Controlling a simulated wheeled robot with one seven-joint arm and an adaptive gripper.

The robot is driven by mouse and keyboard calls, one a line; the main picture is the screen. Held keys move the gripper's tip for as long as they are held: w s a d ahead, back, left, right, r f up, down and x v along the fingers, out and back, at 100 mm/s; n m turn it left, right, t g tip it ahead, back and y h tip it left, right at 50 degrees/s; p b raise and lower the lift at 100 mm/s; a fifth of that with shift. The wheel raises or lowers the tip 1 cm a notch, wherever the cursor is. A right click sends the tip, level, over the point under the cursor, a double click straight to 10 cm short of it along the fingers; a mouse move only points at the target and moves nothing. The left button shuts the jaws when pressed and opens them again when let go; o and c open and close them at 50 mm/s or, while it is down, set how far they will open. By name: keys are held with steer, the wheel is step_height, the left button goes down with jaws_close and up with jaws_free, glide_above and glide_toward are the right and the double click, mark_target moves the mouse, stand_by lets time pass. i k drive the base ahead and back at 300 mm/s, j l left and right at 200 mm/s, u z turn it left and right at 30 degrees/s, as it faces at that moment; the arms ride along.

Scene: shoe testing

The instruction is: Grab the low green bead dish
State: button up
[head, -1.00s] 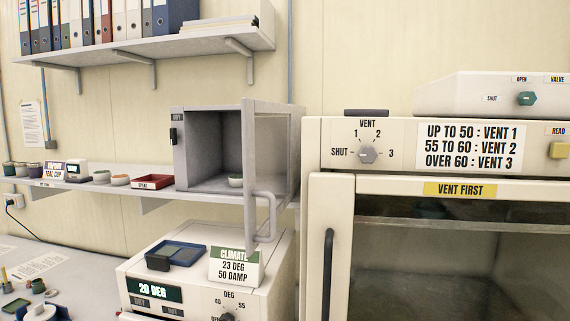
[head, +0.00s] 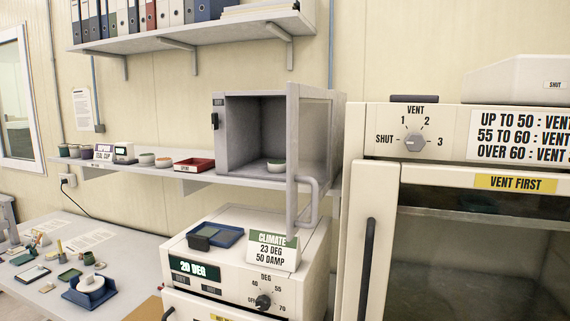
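A small low dish (head: 276,165) with a pale side and green at its top sits inside the open grey cabinet (head: 220,150) on the wall shelf, near the cabinet's front right. The cabinet's glazed door (head: 305,150) stands swung out toward me at the right. A flat dark-green piece (head: 69,274) lies on the left table; I cannot tell whether it is a dish. My gripper is not in view.
Small pots (head: 147,158) and a red tray (head: 194,165) stand on the wall shelf. A blue tray (head: 228,238) and a climate sign (head: 272,251) sit on the white unit below. The door handle (head: 309,203) juts forward. A large vent cabinet (head: 380,172) fills the right.

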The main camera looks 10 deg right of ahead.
mark_target(273, 166)
steer(key=i+j+z, duration=0.15)
steer(key=j, duration=0.2)
steer(key=i+j+z, duration=0.1)
steer(key=j, duration=0.3)
steer(key=i+j+z, duration=0.15)
steer(key=j, duration=0.3)
steer(key=i+j+z, duration=0.15)
steer(key=j, duration=0.25)
steer(key=i+j+z, duration=0.1)
steer(key=j, duration=0.35)
steer(key=i, duration=0.1)
